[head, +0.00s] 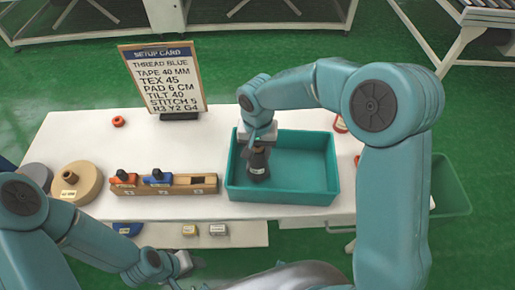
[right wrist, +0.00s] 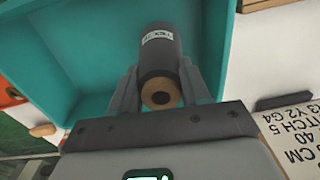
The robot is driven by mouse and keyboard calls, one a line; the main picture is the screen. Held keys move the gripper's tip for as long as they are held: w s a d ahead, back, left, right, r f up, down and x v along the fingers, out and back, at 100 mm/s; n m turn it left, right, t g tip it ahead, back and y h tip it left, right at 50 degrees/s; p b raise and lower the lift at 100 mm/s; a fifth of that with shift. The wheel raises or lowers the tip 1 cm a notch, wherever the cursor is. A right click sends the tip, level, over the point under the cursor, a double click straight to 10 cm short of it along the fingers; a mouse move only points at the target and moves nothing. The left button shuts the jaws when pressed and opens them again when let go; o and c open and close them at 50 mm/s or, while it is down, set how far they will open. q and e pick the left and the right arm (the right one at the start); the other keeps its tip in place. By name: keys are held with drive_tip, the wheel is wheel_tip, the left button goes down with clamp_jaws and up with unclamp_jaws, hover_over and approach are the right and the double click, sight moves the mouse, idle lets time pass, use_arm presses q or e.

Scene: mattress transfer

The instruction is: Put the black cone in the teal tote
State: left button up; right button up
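The black cone (head: 258,166) is at the left part of the teal tote (head: 312,197), over its floor. In the right wrist view the cone (right wrist: 160,52) has a white label and its tan core end faces the camera. My right gripper (head: 258,147) comes down from above, and its two fingers (right wrist: 160,88) stand on either side of the cone's end, closed about it. Whether the cone touches the tote floor cannot be told. My left gripper (head: 182,265) is low at the front, away from the tote; its fingers are too small to judge.
A setup card (head: 163,78) stands at the back of the white table (head: 80,128). A wooden block rack (head: 200,184) with red and blue pieces is left of the tote. Tan and grey discs (head: 88,180) lie at the left. A green bin (head: 450,190) is at the right.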

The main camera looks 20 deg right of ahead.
drive_tip(key=o, duration=0.4)
drive_tip(key=shift+d, duration=0.1)
drive_tip(key=shift+c, duration=0.2)
wheel_tip(320, 180, up, 12)
drive_tip(key=shift+r, duration=0.15)
drive_tip(key=shift+s, duration=0.2)
